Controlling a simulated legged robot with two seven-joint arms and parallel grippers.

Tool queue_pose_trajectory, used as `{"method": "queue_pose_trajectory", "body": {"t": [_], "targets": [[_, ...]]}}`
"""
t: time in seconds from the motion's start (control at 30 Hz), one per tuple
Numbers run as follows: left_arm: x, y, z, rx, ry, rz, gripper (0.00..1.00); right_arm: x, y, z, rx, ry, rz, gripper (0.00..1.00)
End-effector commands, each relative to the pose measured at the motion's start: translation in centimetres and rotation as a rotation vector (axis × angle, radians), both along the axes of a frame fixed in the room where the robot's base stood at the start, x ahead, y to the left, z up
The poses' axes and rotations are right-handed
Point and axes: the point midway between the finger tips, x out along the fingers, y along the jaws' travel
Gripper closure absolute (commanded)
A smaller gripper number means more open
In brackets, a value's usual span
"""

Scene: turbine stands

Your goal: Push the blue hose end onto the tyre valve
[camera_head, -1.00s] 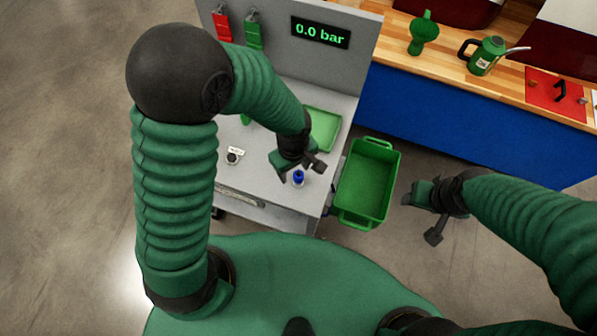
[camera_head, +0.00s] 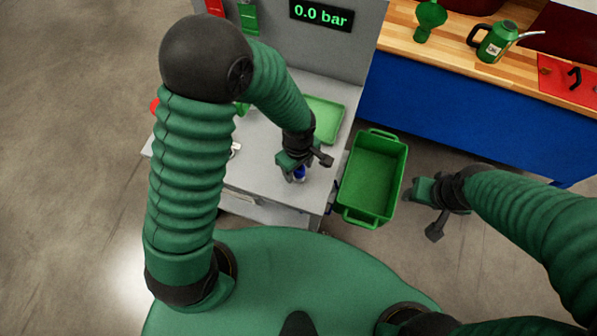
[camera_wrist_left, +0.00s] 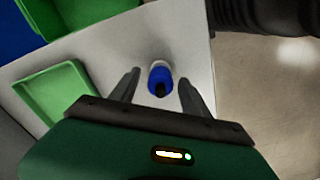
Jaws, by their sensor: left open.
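The blue hose end (camera_head: 299,173) stands on the grey bench near its front right corner, mostly hidden by my left gripper in the head view. In the left wrist view the blue hose end (camera_wrist_left: 160,79) is upright with a dark top and a pale base, between the two fingers and apart from both. My left gripper (camera_head: 305,168) is open above and around it, and its fingers show in the wrist view (camera_wrist_left: 159,88). My right gripper (camera_head: 432,207) hangs over the floor at the right, its fingers spread and empty. I cannot make out the tyre valve.
A green bin (camera_head: 371,178) stands just right of the bench. A green tray (camera_head: 325,119) lies on the bench behind my left gripper. A panel display (camera_head: 321,15) reads 0.0 bar. A wooden counter (camera_head: 400,38) with a green can (camera_head: 494,42) is at the back right.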

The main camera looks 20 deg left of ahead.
Motion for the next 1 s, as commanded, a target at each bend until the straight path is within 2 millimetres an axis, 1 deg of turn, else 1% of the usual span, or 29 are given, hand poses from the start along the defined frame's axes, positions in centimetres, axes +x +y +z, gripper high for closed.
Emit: {"method": "queue_pose_trajectory", "body": {"t": [0.43, 0.87, 0.9, 1.0], "targets": [[0.30, -0.13, 0.08, 0.001, 0.001, 0.000, 0.45, 0.00, -0.01, 0.16, 0.000, 0.000, 0.000, 0.44], [-0.20, 0.16, 0.09, 0.001, 0.001, -0.001, 0.45, 0.00, 0.00, 0.27, 0.000, 0.000, 0.000, 0.44], [-0.19, 0.17, 0.09, 0.001, 0.001, -0.001, 0.47, 0.00, 0.00, 0.27, 0.000, 0.000, 0.000, 0.44], [-0.19, 0.17, 0.09, 0.001, 0.001, -0.001, 0.60, 0.00, 0.00, 0.27, 0.000, 0.000, 0.000, 0.44]]}}
